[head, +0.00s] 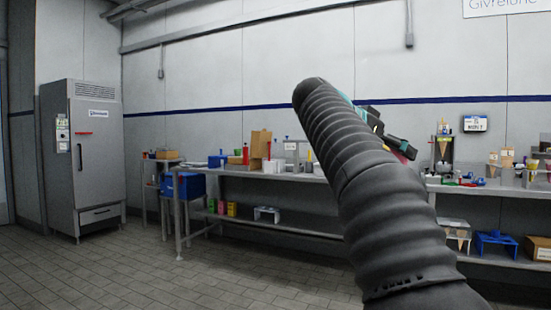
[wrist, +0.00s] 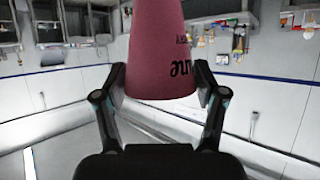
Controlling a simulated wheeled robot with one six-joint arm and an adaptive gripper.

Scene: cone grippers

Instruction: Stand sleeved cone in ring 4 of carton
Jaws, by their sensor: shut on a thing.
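My gripper (wrist: 161,78) is shut on the sleeved cone (wrist: 158,45), one finger on each side of its maroon sleeve. Dark lettering on the sleeve reads upside down in the wrist view, and the cone's upper part runs out of the frame. In the head view my gripper (head: 388,131) is mostly hidden behind my own black arm, and only a small maroon patch of the sleeve (head: 407,150) shows. I cannot tell which thing is the carton, and no numbered rings can be made out.
A long grey workbench (head: 300,178) runs along the wall, crowded with small items. Upright brown cardboard (head: 261,144) stands on it. A brown box (head: 538,247) sits on the lower shelf at right. A steel cabinet (head: 84,160) stands at left. The tiled floor in front is clear.

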